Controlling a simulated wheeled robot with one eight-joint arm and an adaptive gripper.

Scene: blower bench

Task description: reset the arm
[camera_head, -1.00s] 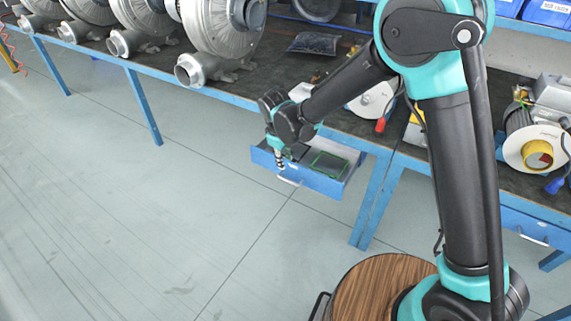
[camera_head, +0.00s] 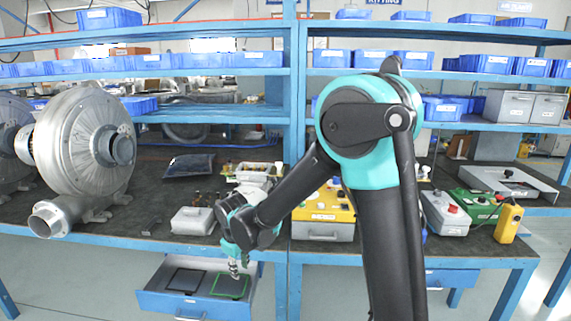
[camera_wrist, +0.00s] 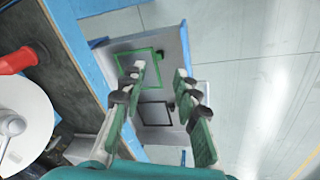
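My arm reaches from the right over the blue workbench. My gripper (camera_head: 234,270) points down above an open blue drawer (camera_head: 169,303) under the bench top. In the wrist view my gripper (camera_wrist: 160,72) has its two fingers apart, with nothing between them. Beyond the fingers, the drawer (camera_wrist: 168,42) shows a green-edged rectangle (camera_wrist: 152,53) and a black-edged rectangle (camera_wrist: 155,102) on its floor. The head view shows the green-edged piece (camera_head: 231,285) and a dark piece (camera_head: 186,280) side by side in the drawer.
A large metal blower (camera_head: 85,140) stands at the left of the bench. A grey box (camera_head: 193,220) and a yellow control box (camera_head: 325,206) stand on the bench near my arm. A green box (camera_head: 478,206) is at the right. Shelves with blue bins (camera_head: 330,58) rise behind.

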